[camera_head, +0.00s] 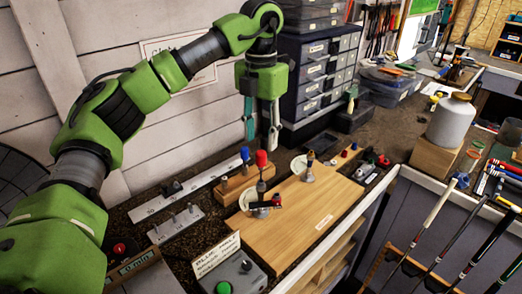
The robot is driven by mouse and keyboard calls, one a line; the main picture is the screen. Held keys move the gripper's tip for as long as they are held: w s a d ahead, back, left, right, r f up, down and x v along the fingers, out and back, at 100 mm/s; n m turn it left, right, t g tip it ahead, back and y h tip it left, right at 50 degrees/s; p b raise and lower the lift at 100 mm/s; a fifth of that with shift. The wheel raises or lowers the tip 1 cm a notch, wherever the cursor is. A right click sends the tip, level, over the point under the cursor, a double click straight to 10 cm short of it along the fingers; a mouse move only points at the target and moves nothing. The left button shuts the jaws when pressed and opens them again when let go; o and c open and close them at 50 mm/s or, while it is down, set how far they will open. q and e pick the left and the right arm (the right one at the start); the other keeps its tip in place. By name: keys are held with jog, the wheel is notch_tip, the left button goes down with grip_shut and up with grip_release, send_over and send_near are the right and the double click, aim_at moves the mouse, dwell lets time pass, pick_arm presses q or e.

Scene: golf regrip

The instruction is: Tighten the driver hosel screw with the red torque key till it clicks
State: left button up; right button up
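The red torque key (261,158) stands upright with its red handle at the top, near the wooden key block (236,189). Its shaft runs down toward a small black and red piece (265,205) on a pale round base; I cannot tell whether the tip sits in a screw. The driver head and hosel screw are too small to make out surely. My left gripper (262,136) points down just above the red handle, its fingers apart with nothing visible between them. I cannot tell whether a finger touches the handle. My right gripper is out of view.
A blue-handled key (245,155) stands in the block. A wooden board (315,205) has free room at its front. A grey box with a green button (232,277) stands at the front, drawers (318,80) behind, a white jug (452,122) and several clubs (437,208) at right.

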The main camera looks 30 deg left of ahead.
aim_at(261, 151)
pick_arm(q)
notch_tip(261, 151, down, 6)
jog(key=shift+r+p, duration=0.1)
jog(key=shift+p, duration=0.6)
jog(key=shift+c, duration=0.3)
grip_shut()
jog(key=c, duration=0.6)
grip_release()
grip_shut()
